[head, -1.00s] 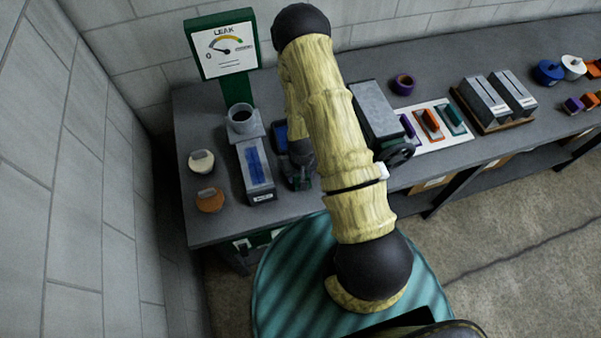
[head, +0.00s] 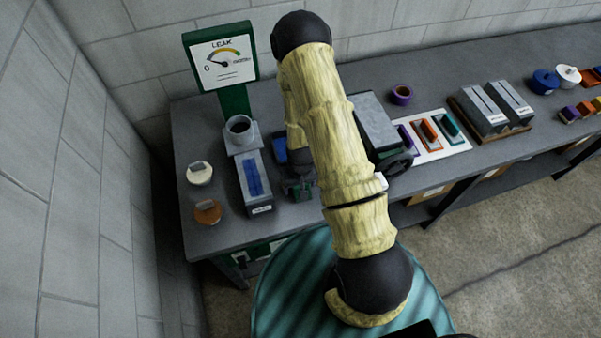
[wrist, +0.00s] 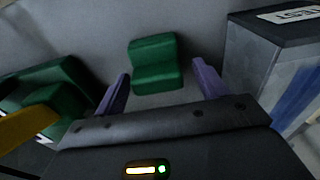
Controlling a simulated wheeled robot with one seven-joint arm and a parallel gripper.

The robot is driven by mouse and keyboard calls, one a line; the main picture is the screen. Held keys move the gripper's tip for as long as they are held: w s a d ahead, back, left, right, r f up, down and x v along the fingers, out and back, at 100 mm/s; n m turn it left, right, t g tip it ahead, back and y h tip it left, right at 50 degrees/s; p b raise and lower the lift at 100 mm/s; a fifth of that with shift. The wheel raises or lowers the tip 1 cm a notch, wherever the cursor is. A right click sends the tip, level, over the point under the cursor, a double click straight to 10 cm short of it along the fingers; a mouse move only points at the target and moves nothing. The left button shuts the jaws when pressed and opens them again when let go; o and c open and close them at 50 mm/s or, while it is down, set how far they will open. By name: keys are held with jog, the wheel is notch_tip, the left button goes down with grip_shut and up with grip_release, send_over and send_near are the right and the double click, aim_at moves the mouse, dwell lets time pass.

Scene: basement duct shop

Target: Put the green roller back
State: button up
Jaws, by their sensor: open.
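A dark green two-lobed piece (wrist: 155,65) lies on the grey bench in the wrist view; I take it as the green roller. My gripper (wrist: 162,74) is open, its purple fingers to either side of the near end of the piece, not closed on it. In the head view my arm hides most of this spot. A white board (head: 458,146) right of my arm carries purple, orange (head: 429,130) and teal-green (head: 449,124) pieces; the purple one is partly hidden.
A grey box with a blue panel (head: 254,178) stands left of my gripper, close to the right finger in the wrist view (wrist: 255,65). Green equipment (wrist: 50,90) is on the other side. A leak gauge (head: 222,62) stands behind. Two round-lidded items (head: 200,173) sit at the left edge.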

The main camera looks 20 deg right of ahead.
jog(key=shift+s+r+b, duration=0.2)
jog(key=shift+r+b, duration=0.65)
jog(key=shift+r, duration=1.85)
jog(key=shift+s+r+b, duration=0.2)
jog(key=shift+r+b, duration=0.65)
jog(key=shift+r, duration=1.8)
jog(key=s+r+t, duration=0.1)
jog(key=s+r, duration=0.2)
jog(key=r, duration=0.5)
jog(key=s+r, duration=0.4)
jog(key=r, duration=0.5)
jog(key=shift+s+t, duration=0.2)
jog(key=shift+t, duration=0.2)
jog(key=shift+w+d, duration=0.1)
jog(key=shift+w, duration=0.05)
jog(key=shift+r, duration=0.1)
